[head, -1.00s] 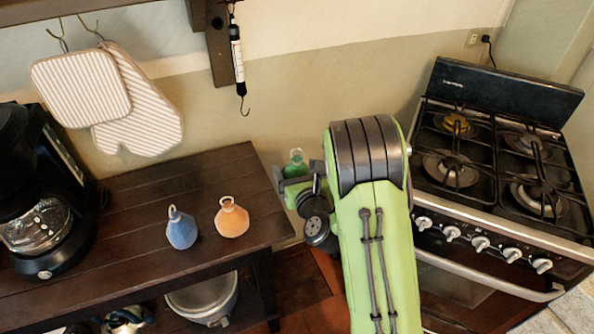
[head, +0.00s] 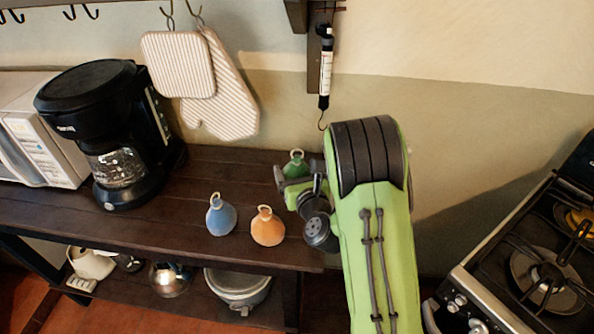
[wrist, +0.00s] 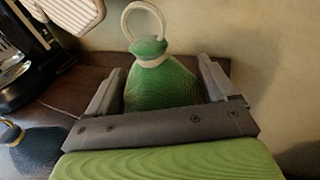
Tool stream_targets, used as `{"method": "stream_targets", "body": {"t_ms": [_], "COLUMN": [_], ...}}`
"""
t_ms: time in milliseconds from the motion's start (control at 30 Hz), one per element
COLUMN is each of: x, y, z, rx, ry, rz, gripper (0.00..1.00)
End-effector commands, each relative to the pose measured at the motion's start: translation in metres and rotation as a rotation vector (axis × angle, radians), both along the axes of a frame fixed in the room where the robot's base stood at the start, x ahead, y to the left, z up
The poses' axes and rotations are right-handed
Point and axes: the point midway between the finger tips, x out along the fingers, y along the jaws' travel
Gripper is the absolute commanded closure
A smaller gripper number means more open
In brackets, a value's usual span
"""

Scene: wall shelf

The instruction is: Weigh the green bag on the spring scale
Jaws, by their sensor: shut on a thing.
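The green bag (head: 294,165), with a ring on top, is held upright in my gripper (head: 290,184). In the wrist view the green bag (wrist: 160,84) sits between the two grey fingers of my gripper (wrist: 160,90), its pale ring upward. In the head view my arm and gripper hide its lower part. The spring scale (head: 326,70) hangs from the wall bracket, its hook (head: 322,124) at the bottom and empty. In the head picture the bag appears below and slightly left of the hook, apart from it.
A blue bag (head: 221,216) and an orange bag (head: 267,228) stand on the dark table (head: 150,218). A coffee maker (head: 110,130) and a microwave (head: 35,130) stand at left. Oven mitts (head: 215,105) hang on the wall. The stove (head: 500,270) is at right.

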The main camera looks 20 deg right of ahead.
Motion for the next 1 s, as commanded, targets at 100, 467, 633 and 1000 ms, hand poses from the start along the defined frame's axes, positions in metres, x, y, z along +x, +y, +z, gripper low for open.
{"method": "stream_targets", "body": {"t_ms": [100, 467, 633, 1000], "x": [0.001, 0.005, 0.008, 0.043], "y": [-0.001, 0.0, -0.001, -0.012], "z": [-0.001, -0.004, -0.004, -0.017], "rx": [0.0, 0.001, 0.005, 0.008], "ry": [0.004, 0.011, 0.012, 0.081], "rz": [0.002, 0.023, 0.035, 0.27], "gripper": [0.52, 0.52, 0.52, 0.52]}}
